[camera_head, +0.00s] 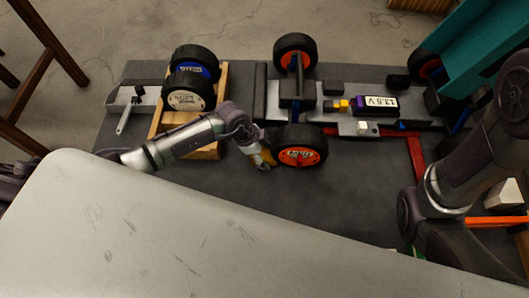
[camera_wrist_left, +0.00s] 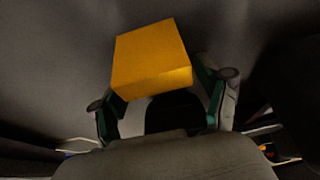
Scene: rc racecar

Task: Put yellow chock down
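The yellow chock (camera_wrist_left: 150,58) is a box-shaped block between the fingers of my left gripper (camera_wrist_left: 163,88) in the left wrist view. The fingers lie close against two opposite sides of it, and it looks held. In the head view my left gripper (camera_head: 262,156) is low over the dark mat, just left of the car's near front wheel (camera_head: 301,150). Only a small part of the chock (camera_head: 268,155) shows there, near the tyre. I cannot tell whether it touches the mat or the tyre. My right arm is at the right, its fingers mostly hidden.
The racecar chassis with a battery (camera_head: 376,103) lies on the dark mat (camera_head: 205,185). A wooden tray (camera_head: 213,150) with spare wheels (camera_head: 190,76) stands left of it, beneath my left arm. A wrench (camera_head: 124,117) lies farther left. A teal beam (camera_head: 480,45) stands at the upper right.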

